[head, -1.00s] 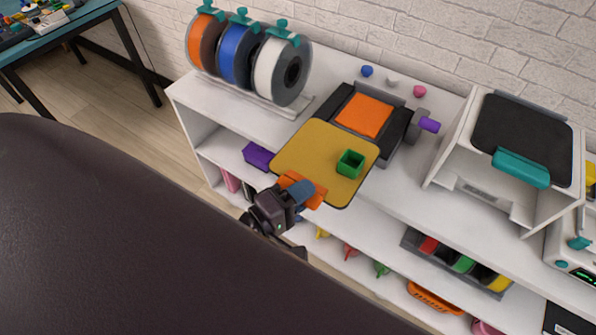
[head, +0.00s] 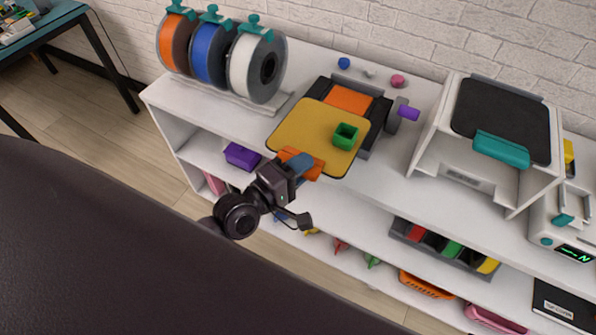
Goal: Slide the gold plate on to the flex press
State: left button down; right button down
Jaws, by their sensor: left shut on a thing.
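The gold plate (head: 304,127) is a flat yellow sheet with a green open cube (head: 345,136) on it. My left gripper (head: 300,164), with orange and blue fingertips, is shut on the plate's near edge. The flex press (head: 374,112) is a dark device with an orange pad (head: 349,98) on the white shelf top. The plate's far part lies over the near part of the press and covers much of the orange pad. My right gripper is not in view.
Orange, blue and white spools (head: 258,66) stand on a rack at the left. A white machine with a dark lid (head: 501,109) stands at the right. Small blue and pink balls (head: 398,81) lie behind the press.

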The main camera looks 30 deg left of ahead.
aim_at(330, 127)
pick_arm(q)
jog(key=shift+w+d+b, duration=0.1)
jog(key=shift+w+b, duration=0.25)
jog(key=shift+w, duration=1.35)
jog(key=shift+w+b, duration=0.35)
jog(key=shift+w, duration=1.25)
jog(key=shift+w+d+b, duration=0.1)
jog(key=shift+w+b, duration=0.5)
jog(key=shift+w, duration=1.5)
jog(key=shift+w+f+b, duration=0.15)
jog(key=shift+w+b, duration=0.3)
jog(key=shift+w, duration=0.85)
jog(key=shift+f+b, duration=0.4)
jog(key=shift+f, duration=0.7)
